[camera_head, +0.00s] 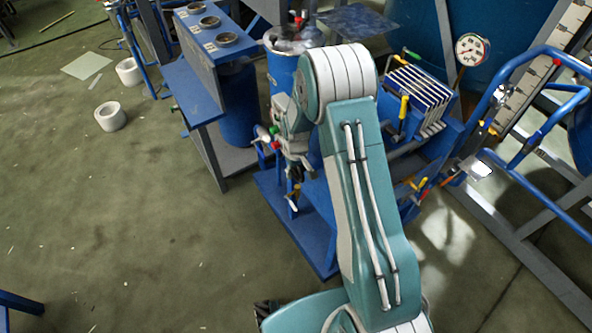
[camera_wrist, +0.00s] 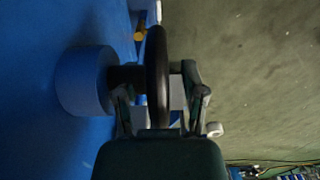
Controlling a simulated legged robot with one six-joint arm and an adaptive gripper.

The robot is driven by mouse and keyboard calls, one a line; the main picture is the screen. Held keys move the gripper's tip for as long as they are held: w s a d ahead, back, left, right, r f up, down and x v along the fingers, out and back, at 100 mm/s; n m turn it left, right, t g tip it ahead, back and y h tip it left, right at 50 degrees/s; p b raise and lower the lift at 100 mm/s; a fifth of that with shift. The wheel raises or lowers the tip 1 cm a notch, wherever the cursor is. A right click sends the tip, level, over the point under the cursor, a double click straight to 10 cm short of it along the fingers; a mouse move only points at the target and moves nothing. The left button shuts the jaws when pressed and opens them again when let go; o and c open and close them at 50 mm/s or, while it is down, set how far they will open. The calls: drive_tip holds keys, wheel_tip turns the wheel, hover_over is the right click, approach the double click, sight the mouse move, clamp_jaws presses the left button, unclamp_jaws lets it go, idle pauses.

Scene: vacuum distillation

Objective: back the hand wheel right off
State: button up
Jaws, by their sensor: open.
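The hand wheel (camera_wrist: 157,78) shows edge-on in the wrist view as a dark, thick-rimmed disc. A short dark stem joins it to a round blue body (camera_wrist: 84,80) on its left. My gripper (camera_wrist: 156,92) is open, with one finger on each side of the wheel's rim. I cannot tell whether either finger touches it. In the head view my gripper (camera_head: 294,178) points down beside the blue equipment, below my arm's elbow. The wheel cannot be made out there; my arm and gripper cover much of that spot.
A blue bench with round openings (camera_head: 222,40) stands to the left of my arm. A plate stack (camera_head: 418,95) and a dial gauge (camera_head: 471,49) are on the right, near blue railings (camera_head: 528,60). White rolls (camera_head: 110,116) lie on the left floor, which is mostly clear.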

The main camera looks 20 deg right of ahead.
clamp_jaws()
drive_tip(key=shift+g+h, duration=0.5)
drive_tip(key=shift+g, duration=1)
unclamp_jaws()
drive_tip(key=shift+f, duration=0.1)
